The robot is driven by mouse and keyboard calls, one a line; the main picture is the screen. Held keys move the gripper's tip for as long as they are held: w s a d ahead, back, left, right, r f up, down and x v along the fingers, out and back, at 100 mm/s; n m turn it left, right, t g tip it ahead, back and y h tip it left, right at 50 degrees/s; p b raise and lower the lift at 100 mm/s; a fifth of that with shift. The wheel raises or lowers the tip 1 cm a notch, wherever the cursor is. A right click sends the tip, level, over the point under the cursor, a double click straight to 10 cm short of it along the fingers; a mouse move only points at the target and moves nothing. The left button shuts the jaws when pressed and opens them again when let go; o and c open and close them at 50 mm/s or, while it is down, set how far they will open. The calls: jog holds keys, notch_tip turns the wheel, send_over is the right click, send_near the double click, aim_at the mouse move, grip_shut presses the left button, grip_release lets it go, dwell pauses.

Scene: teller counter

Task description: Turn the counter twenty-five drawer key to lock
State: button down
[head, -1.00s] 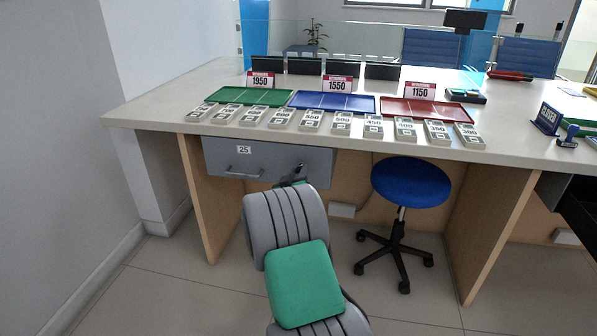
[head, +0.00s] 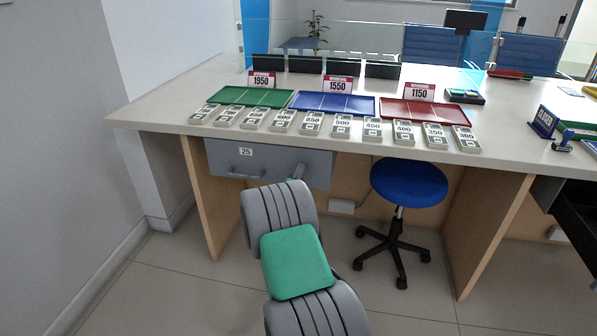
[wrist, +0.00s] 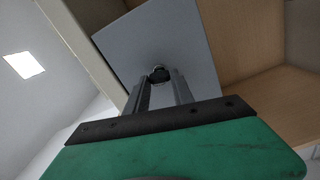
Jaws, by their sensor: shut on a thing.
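The grey drawer (head: 269,164) marked 25 hangs under the left end of the counter and looks closed. Its bar handle (head: 245,175) is on the left of its front. In the wrist view the drawer front (wrist: 150,42) fills the upper middle. The dark key (wrist: 158,73) sits at the drawer face between my fingertips. My gripper (wrist: 158,82) is shut on the key, its two fingers pointing at the drawer. The key's exact angle is too small and dark to tell.
The counter top (head: 180,118) carries green, blue and red trays and several numbered stacks. A blue stool (head: 409,183) stands right of my arm. A wooden side panel (head: 200,200) supports the counter left of the drawer. Open floor lies at front left.

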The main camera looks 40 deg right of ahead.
jog(key=shift+n+p, duration=0.55)
jog(key=shift+n, duration=0.65)
jog(key=shift+f, duration=0.1)
jog(key=c, duration=1.1)
grip_release()
jog(key=v, duration=0.7)
jog(key=shift+s+a+p, duration=0.25)
jog(key=shift+a+p, duration=0.1)
jog(key=shift+p, duration=0.05)
